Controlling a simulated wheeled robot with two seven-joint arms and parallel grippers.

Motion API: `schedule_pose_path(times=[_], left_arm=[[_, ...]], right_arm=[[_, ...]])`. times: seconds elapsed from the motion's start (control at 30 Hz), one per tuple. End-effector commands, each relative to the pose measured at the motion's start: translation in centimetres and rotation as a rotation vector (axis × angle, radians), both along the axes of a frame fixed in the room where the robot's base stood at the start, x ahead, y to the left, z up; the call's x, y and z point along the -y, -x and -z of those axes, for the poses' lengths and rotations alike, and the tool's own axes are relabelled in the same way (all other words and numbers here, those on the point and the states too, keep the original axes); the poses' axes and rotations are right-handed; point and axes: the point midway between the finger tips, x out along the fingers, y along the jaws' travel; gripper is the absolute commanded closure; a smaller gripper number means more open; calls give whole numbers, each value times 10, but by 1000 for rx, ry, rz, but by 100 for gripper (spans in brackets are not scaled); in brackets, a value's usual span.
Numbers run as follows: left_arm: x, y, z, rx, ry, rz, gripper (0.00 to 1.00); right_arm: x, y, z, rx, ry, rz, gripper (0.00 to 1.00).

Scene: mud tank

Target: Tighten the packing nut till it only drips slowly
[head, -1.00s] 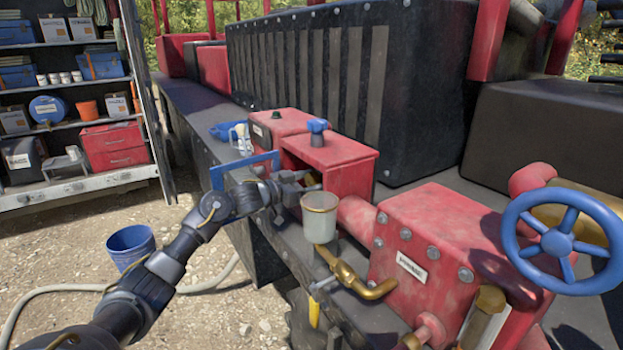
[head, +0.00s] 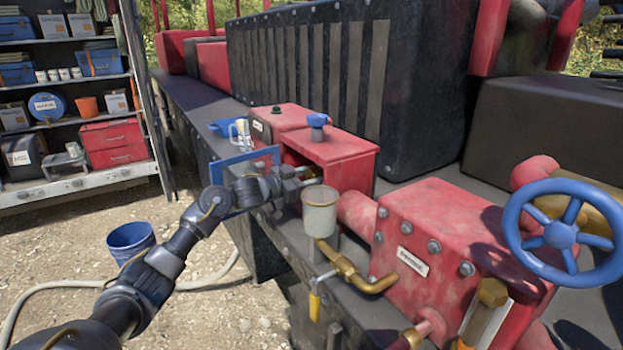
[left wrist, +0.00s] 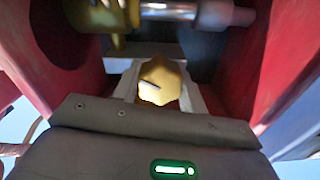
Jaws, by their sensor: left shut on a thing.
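In the head view my left gripper (head: 306,178) reaches into the open side of a red housing (head: 335,153), and the nut cannot be made out there. A silver shaft (left wrist: 205,14) with brass parts runs across the top of the left wrist view, between red walls. No drip shows. My right gripper is out of view.
A pale cup (head: 320,214) stands just below and in front of my left gripper, above a brass pipe (head: 350,270). A blue handwheel (head: 560,234) and a red pump box (head: 430,230) are to the right. A blue bucket (head: 129,240) stands on the gravel.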

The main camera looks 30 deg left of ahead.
Motion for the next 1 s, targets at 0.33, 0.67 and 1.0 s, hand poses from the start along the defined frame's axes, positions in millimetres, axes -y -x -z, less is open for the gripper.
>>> schedule_pose_path(times=[0.33, 0.67, 1.0], left_arm=[[0, 0, 5, 130, -228, 1, 81], [0, 0, 4, 235, -409, 1, 81], [0, 0, 3, 280, -488, 2, 81]], right_arm=[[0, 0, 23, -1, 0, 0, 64], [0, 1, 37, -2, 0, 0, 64], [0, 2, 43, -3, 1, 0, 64]])
